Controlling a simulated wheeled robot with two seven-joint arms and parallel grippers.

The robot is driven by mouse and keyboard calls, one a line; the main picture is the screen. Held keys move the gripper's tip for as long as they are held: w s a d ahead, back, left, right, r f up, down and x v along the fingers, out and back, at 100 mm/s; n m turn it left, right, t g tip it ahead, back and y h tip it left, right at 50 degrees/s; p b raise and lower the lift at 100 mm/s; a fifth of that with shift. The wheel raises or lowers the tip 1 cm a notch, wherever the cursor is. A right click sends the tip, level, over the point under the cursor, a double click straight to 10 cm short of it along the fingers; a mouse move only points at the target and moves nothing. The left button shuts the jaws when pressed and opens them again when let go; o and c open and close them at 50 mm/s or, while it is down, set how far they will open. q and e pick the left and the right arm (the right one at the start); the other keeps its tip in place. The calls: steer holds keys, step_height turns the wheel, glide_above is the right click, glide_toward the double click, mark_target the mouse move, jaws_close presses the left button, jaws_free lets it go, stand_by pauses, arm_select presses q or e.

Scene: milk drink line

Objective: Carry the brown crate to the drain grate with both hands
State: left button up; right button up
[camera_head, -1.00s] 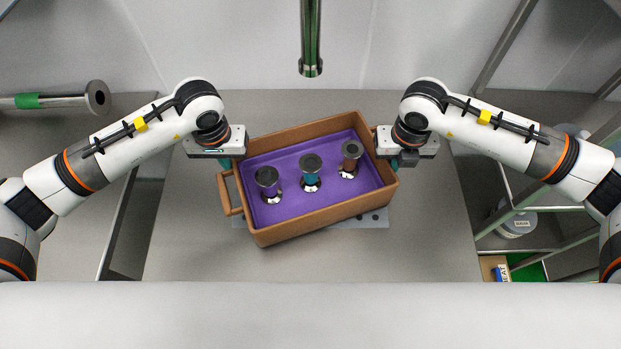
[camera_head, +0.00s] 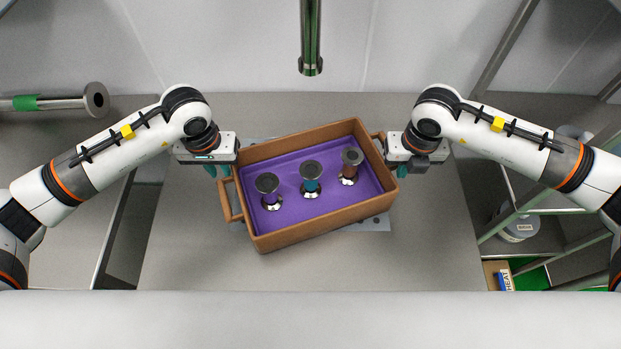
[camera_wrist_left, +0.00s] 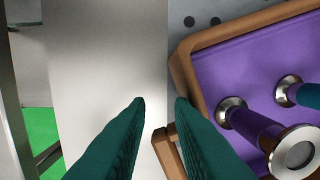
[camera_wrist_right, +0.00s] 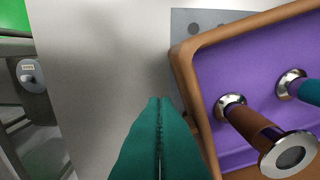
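The brown crate (camera_head: 305,229) with a purple inner floor sits skewed over the grey perforated drain grate (camera_head: 375,223), whose edges show around it. My left gripper (camera_head: 217,170) is just left of the crate by its left handle (camera_head: 230,205). Its teal fingers (camera_wrist_left: 160,100) are apart in the left wrist view, with part of that handle visible in the gap. My right gripper (camera_head: 402,170) is beside the right handle (camera_head: 377,138). In the right wrist view its fingers (camera_wrist_right: 160,100) meet, with nothing visible between them; they hide part of the crate's side.
Inside the crate stand a purple (camera_head: 268,196), a teal (camera_head: 311,180) and a brown (camera_head: 350,172) metal-capped piece. A metal pipe (camera_head: 311,40) hangs behind the crate. Shelving with a grey container (camera_head: 520,228) is at the right. The tabletop in front is bare.

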steer(key=o, duration=0.4)
arm_select(q)
step_height(320, 180, up, 12)
steer(key=shift+s, duration=0.4)
arm_select(e)
steer(key=r, duration=1.2)
steer(key=shift+s, duration=0.4)
arm_select(q)
steer(key=shift+f, duration=0.1)
arm_select(e)
steer(key=shift+f, duration=0.1)
